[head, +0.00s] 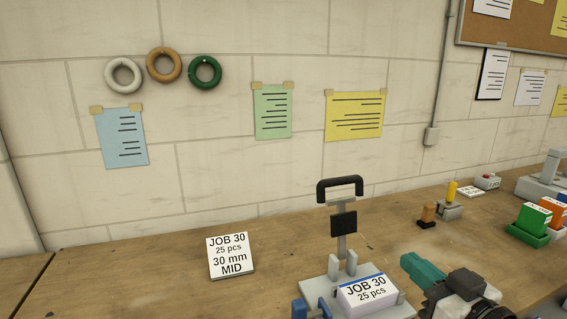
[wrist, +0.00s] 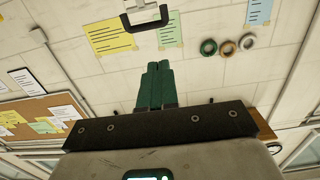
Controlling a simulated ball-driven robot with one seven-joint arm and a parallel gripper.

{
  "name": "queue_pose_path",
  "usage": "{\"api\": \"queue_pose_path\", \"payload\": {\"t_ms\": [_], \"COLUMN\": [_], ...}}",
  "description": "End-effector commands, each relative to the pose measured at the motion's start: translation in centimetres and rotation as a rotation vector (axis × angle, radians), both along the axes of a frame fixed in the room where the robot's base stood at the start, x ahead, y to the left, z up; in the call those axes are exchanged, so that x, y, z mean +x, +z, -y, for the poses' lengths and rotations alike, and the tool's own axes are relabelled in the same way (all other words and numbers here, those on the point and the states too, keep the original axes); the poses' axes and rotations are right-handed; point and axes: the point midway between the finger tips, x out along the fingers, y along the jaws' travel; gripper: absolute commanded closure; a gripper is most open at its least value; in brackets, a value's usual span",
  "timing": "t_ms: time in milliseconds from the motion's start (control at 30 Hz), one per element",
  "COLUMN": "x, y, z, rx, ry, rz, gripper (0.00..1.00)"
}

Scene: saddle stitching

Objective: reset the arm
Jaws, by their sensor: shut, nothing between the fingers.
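My gripper (head: 423,270) has green fingers and is at the lower right of the head view, beside the stitching machine (head: 342,247). In the wrist view its two green fingers (wrist: 155,84) lie together, shut with nothing between them, and point toward the wall. The machine has a black handle on a grey post and a grey base. A white block (head: 367,294) marked JOB 30, 25 pcs sits on the base. The machine's black handle (wrist: 146,18) shows at the top of the wrist view.
A job card (head: 231,256) reading 30 mm MID stands on the wooden bench (head: 130,285) at left. Small stamps (head: 448,207), green and orange blocks (head: 530,218) and a grey device (head: 545,180) stand at right. Paper sheets and three wire coils hang on the wall. The bench's left is mostly clear.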

Motion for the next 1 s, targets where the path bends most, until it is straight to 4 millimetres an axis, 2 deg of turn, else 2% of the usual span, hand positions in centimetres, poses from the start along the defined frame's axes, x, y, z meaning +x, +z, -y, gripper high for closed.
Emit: {"api": "queue_pose_path", "payload": {"t_ms": [267, 367, 467, 633, 767, 900, 1000], "x": [-1.0, -1.7, -2.7, -5.6, -9.9, -16.8, -22.0], "y": [-4.6, -6.9, -9.6, -15.5, -21.5, -28.2, -31.7], "z": [0.1, 0.3, 0.5, 0.9, 1.5, 2.8, 3.8], "rx": [-0.009, -0.014, -0.021, -0.039, -0.065, -0.110, -0.145], "ry": [-0.017, -0.027, -0.039, -0.067, -0.102, -0.159, -0.202], "rz": [-0.131, -0.199, -0.283, -0.467, -0.676, -0.952, -1.130], "gripper": [1.00, 1.00, 1.00, 1.00, 1.00, 1.00, 1.00]}}
